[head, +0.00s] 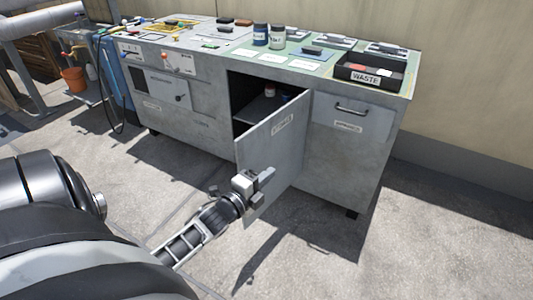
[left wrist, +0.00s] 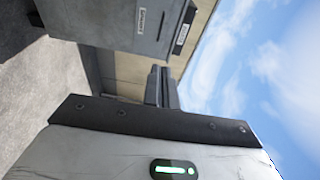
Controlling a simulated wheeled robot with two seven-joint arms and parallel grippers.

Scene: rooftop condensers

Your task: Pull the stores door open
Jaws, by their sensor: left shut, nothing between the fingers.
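The grey stores door (head: 277,140) is part open in the head view. It is hinged at its right side, and its free edge stands out towards me at the left. Its label shows, but I cannot make out a handle on it. Dark space and a few items show in the cabinet opening (head: 245,97) behind it. My left gripper (head: 265,180) is shut and empty in front of the lower part of the door. Whether it touches the door I cannot tell. Its fingers (left wrist: 162,87) also show in the left wrist view, against wall and sky. My right gripper is not in view.
The bench top (head: 222,47) carries two jars (head: 268,36), cards and a black WASTE tray (head: 370,72). A drawer front with a black handle (head: 352,110) is right of the door. An orange bucket (head: 73,78) stands far left. The floor before the bench is clear.

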